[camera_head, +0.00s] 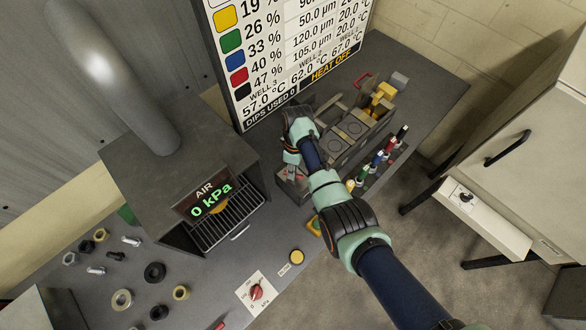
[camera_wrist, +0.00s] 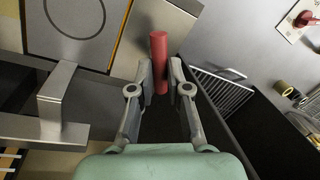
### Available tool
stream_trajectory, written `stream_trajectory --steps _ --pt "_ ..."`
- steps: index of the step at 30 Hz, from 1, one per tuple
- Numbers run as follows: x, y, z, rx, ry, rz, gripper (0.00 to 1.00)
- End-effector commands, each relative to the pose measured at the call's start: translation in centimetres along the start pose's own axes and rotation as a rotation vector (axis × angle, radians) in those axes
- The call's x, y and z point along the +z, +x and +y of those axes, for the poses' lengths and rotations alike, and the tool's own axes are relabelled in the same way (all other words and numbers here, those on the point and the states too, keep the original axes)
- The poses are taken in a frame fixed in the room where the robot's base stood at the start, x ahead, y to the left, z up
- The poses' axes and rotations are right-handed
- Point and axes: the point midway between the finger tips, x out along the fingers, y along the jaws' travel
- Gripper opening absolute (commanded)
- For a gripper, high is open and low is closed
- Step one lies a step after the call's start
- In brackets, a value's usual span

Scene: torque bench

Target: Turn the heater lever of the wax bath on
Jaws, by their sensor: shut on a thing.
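The wax bath (camera_head: 352,150) is a grey box with several wells on the bench, partly hidden by my arm. In the wrist view its top (camera_wrist: 100,12) fills the upper left. The heater lever (camera_wrist: 159,50) shows there as a red rod at the bath's edge. My gripper (camera_wrist: 161,78) is shut on this red lever, one finger on each side. In the head view my gripper (camera_head: 291,173) is at the near left end of the bath, and the lever is mostly hidden. The board (camera_head: 330,66) behind reads HEAT OFF.
A grey fume box (camera_head: 180,175) with an AIR 0 kPa display and a wire rack (camera_head: 228,222) stands left of the bath. Coloured-handled tools (camera_head: 380,158) line the bath's right side. A red knob (camera_head: 256,292) and loose nuts (camera_head: 122,299) lie at the front.

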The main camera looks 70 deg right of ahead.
Motion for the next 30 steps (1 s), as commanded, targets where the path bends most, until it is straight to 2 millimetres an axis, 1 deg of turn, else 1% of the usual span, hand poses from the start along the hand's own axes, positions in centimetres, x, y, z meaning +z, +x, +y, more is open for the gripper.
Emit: stream_trajectory --steps 18,24,30 --pt "-0.24 -0.10 -0.35 0.000 -0.565 -0.112 0.00" --pt "-0.25 -0.08 -0.46 -0.001 -0.712 -0.141 0.00" --pt "-0.24 -0.04 -0.47 0.000 -0.814 -0.161 0.00"
